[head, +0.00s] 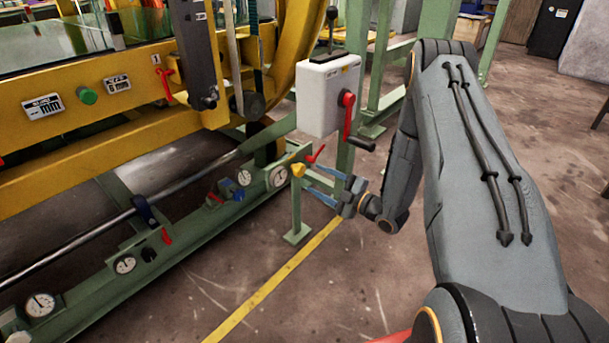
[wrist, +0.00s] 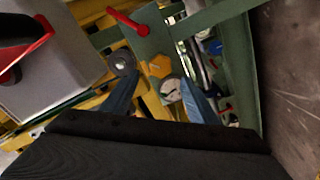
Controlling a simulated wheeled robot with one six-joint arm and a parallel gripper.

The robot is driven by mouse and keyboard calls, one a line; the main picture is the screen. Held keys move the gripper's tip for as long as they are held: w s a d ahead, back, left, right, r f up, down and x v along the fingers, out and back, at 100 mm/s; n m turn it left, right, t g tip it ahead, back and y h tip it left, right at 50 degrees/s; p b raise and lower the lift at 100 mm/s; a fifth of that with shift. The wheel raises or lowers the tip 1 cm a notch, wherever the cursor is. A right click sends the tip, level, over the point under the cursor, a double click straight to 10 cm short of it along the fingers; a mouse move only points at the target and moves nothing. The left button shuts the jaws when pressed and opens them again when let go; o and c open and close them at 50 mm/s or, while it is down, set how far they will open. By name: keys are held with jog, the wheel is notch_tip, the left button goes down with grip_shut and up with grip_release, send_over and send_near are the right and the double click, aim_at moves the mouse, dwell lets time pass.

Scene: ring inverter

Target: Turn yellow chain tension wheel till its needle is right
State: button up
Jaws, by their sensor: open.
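The yellow wheel (head: 298,171) sits at the right end of the green rail, by a post. In the wrist view the yellow wheel (wrist: 160,66) shows as a faceted knob between my fingers and beyond their tips. My gripper (head: 312,181) is open, its two blue fingers pointing at the wheel from the right; it also shows in the wrist view (wrist: 165,80). I cannot tell whether the fingers touch the wheel. A white dial gauge (head: 278,176) is just left of the wheel. The gauge (wrist: 171,88) is partly hidden in the wrist view, and its needle is too small to read.
A white box (head: 325,95) with a red crank (head: 348,115) hangs above my gripper. A red lever (head: 316,154) is close above the wheel. A blue knob (head: 239,194) and more gauges line the green rail (head: 190,240). Open floor lies to the front.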

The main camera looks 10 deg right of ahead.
aim_at(302, 171)
jog(key=b+x, duration=0.1)
jog(key=x, duration=0.5)
jog(key=shift+w+a+b, duration=0.15)
jog(key=shift+b, duration=0.25)
jog(key=c, duration=1.1)
jog(key=shift+m+p, duration=0.35)
jog(key=shift+m, duration=0.05)
